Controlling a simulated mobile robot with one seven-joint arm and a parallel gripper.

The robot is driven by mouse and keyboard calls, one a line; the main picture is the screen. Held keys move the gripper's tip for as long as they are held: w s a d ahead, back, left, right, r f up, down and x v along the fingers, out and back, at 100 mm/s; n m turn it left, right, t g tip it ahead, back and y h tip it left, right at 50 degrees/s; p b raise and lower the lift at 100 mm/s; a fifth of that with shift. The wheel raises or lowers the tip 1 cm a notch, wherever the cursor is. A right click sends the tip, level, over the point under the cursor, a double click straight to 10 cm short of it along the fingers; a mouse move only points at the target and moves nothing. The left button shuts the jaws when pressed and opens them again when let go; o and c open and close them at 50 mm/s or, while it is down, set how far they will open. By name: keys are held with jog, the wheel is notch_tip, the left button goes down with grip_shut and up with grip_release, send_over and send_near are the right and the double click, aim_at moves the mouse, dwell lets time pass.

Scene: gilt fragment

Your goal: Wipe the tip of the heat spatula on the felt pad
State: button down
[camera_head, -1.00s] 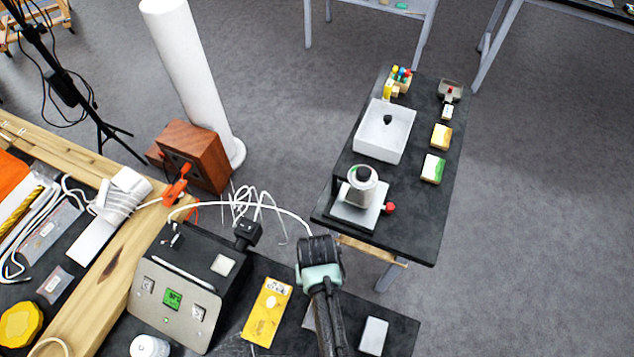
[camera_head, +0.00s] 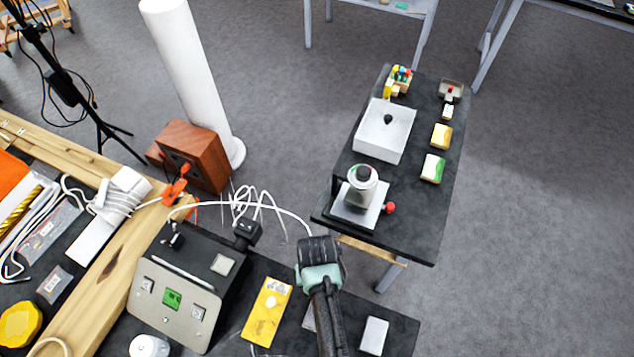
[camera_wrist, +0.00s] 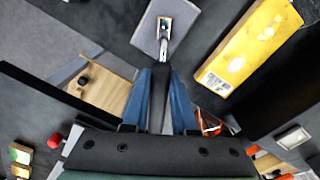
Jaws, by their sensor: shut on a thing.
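My gripper (camera_wrist: 160,78) is shut on the heat spatula (camera_wrist: 159,100), a slim dark tool held between the two blue fingers in the wrist view. Its far end, with a small metal and orange part, lies over the grey felt pad (camera_wrist: 184,13). I cannot tell whether the tip touches the pad. In the head view the pad (camera_head: 308,317) shows only as a grey sliver beside my arm, and my own wrist and arm hide the fingers and spatula.
A yellow packet (camera_head: 267,312) lies close beside the pad. The control station (camera_head: 180,290) stands left of it, with a white cable (camera_head: 275,207) looping toward my wrist. A white block (camera_head: 373,336) lies right of my arm. A dark side table (camera_head: 420,205) stands beyond.

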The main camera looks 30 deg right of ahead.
jog(key=shift+a, duration=0.1)
dwell(0.3)
jog(key=shift+s+a+f+p, duration=0.1)
jog(key=shift+s+a+p, duration=0.2)
jog(key=shift+p, duration=0.05)
jog(key=shift+s+a, duration=0.1)
jog(key=shift+s+a+p, duration=0.6)
jog(key=shift+a+p, duration=0.05)
jog(key=shift+a, duration=0.05)
jog(key=shift+d, duration=0.1)
jog(key=shift+w+d+b, duration=0.4)
jog(key=shift+w+d, duration=0.25)
jog(key=shift+d, duration=0.05)
jog(key=shift+d, duration=0.1)
